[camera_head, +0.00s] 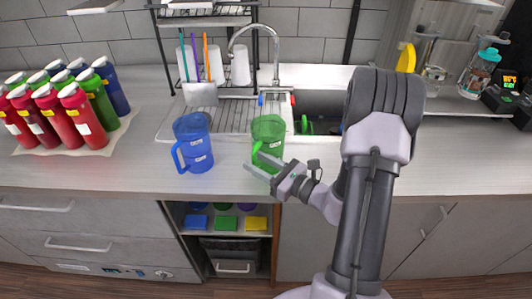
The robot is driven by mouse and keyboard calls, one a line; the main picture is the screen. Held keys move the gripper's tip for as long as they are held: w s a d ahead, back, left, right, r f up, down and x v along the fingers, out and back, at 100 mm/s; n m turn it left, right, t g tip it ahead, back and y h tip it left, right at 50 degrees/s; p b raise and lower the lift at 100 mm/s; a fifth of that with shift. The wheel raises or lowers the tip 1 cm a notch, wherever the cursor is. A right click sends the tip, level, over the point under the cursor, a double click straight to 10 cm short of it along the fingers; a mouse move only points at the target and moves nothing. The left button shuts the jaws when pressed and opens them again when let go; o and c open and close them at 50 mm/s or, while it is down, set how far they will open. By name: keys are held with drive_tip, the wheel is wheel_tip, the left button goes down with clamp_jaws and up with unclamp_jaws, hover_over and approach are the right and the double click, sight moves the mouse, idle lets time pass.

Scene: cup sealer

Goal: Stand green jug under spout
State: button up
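The green jug (268,131) stands upright on the counter, in front of the sink area, with its handle toward the front left. My gripper (259,163) is at the jug's front, low by the handle. Its two fingers look spread apart, and I cannot tell whether they touch the handle. The silver spout (256,29) arches up behind the jug, over the draining rack; its open end points down at the left of the arch.
A blue jug (193,143) stands left of the green one. Red, green and blue bottles (78,118) fill a tray at the far left. A wire rack (226,118) and the sink basin (318,104) lie behind. The counter between the bottles and blue jug is clear.

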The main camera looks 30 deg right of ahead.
drive_tip(key=x, duration=0.4)
drive_tip(key=shift+a+r, duration=0.1)
clamp_jaws()
idle(1.2)
